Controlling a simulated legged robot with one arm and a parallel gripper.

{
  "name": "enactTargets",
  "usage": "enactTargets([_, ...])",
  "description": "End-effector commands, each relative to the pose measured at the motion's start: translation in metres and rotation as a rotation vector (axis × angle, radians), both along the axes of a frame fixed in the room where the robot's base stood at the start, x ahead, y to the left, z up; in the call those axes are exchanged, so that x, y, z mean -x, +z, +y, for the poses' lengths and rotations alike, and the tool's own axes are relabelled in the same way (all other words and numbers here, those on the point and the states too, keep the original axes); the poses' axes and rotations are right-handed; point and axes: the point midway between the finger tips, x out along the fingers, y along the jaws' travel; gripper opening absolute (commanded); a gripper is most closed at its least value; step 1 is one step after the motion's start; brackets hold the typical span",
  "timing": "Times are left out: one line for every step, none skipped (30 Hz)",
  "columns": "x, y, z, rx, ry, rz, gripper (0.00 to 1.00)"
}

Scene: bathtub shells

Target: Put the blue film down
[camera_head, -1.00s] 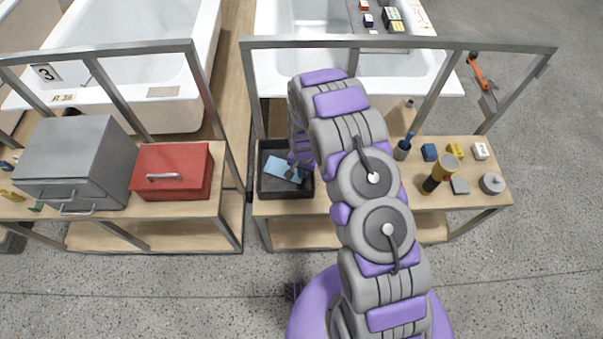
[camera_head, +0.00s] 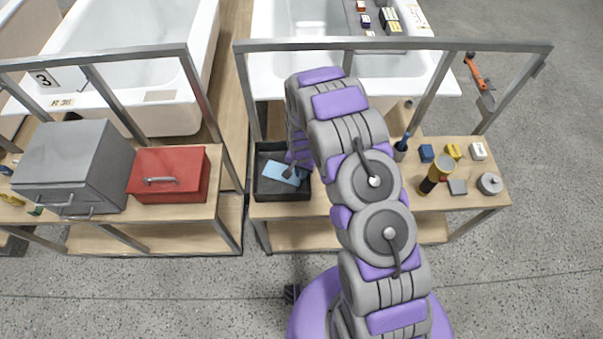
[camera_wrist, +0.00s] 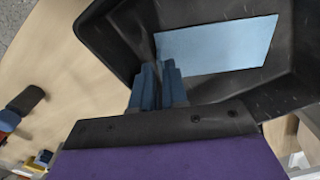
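The blue film (camera_head: 281,173) is a flat light-blue sheet inside the black tray (camera_head: 259,190) on the middle bench. In the wrist view the film (camera_wrist: 218,46) lies across the tray's inner area, its left edge at my fingertips. My gripper (camera_wrist: 158,68) has its two blue-grey fingers close together with the film's edge at their tips. In the head view my gripper (camera_head: 290,172) is low inside the tray at the film's right part. Whether the film touches the tray floor is hard to tell.
A red box (camera_head: 168,175) and a grey box (camera_head: 72,165) stand on the left bench. A metal rail (camera_head: 395,45) runs above the bench, before white bathtubs.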

Motion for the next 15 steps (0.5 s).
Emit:
enactTargets([-0.001,0.01,0.0,0.001,0.0,-0.002,0.16])
enactTargets([-0.001,0.015,0.0,0.001,0.0,-0.002,0.16])
enactTargets([-0.001,0.023,0.0,0.0,0.0,-0.003,0.16])
enactTargets([-0.002,0.029,0.0,0.0,0.001,-0.004,0.16])
enactTargets([-0.002,0.035,0.0,-0.001,0.001,-0.006,0.16])
enactTargets([-0.002,0.043,0.0,0.0,0.001,-0.007,0.16])
enactTargets([-0.003,0.049,0.0,-0.001,0.001,-0.008,0.16])
enactTargets([-0.003,0.055,0.0,-0.001,0.001,-0.008,0.16])
enactTargets([-0.003,0.063,0.0,-0.001,0.001,-0.007,0.16])
enactTargets([-0.003,0.069,0.0,-0.001,0.001,-0.007,0.16])
enactTargets([-0.002,0.074,-0.001,-0.002,0.001,-0.006,0.16])
enactTargets([-0.003,0.081,-0.001,-0.002,0.001,-0.006,0.16])
enactTargets([-0.002,0.086,-0.001,-0.002,0.001,-0.005,0.16])
enactTargets([-0.002,0.089,-0.001,-0.001,0.001,-0.004,0.16])
enactTargets([-0.002,0.093,-0.001,-0.002,0.001,-0.003,0.16])
